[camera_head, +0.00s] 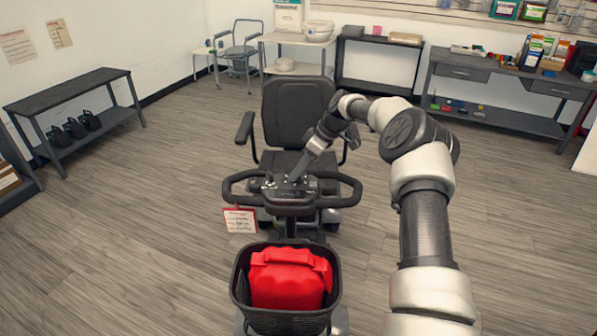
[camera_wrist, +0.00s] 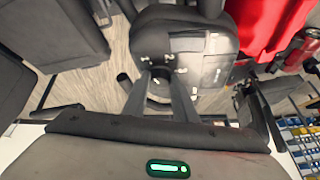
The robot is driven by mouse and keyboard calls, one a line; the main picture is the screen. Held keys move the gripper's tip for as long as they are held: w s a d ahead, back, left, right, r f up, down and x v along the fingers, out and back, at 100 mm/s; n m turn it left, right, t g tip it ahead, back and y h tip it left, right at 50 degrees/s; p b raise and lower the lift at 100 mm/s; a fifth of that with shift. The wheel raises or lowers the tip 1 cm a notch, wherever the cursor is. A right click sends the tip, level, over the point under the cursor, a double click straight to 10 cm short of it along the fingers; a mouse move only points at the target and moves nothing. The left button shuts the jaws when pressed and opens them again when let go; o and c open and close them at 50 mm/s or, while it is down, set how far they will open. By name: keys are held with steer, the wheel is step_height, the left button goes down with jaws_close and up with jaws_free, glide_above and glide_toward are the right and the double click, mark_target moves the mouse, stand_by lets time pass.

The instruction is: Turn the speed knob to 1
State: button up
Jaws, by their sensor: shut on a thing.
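The mobility scooter's dark control console (camera_head: 285,186) sits between its looped handlebars in the head view. My gripper (camera_head: 294,178) reaches down to the console from the right. My gripper's two fingers (camera_wrist: 163,78) close around a small dark round speed knob (camera_wrist: 161,87) on the console. The knob is mostly hidden between the fingers, and the number it points to cannot be read.
A front basket (camera_head: 240,290) holds a red bag (camera_head: 288,280). A red-edged tag (camera_head: 240,220) hangs from the left handlebar. The black scooter seat (camera_head: 299,112) stands behind the console. Shelves and a workbench (camera_head: 500,75) line the walls. The wooden floor (camera_head: 130,230) at left is clear.

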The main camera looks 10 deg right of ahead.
steer(key=shift+w+n+g, duration=0.1)
steer(key=shift+n+g, duration=0.3)
steer(key=shift+n, duration=0.4)
steer(key=o, duration=1)
steer(key=shift+o, duration=0.2)
steer(key=p+v, duration=0.8)
steer(key=v, duration=0.9)
steer(key=shift+d+p, duration=0.3)
steer(key=shift+d, duration=0.1)
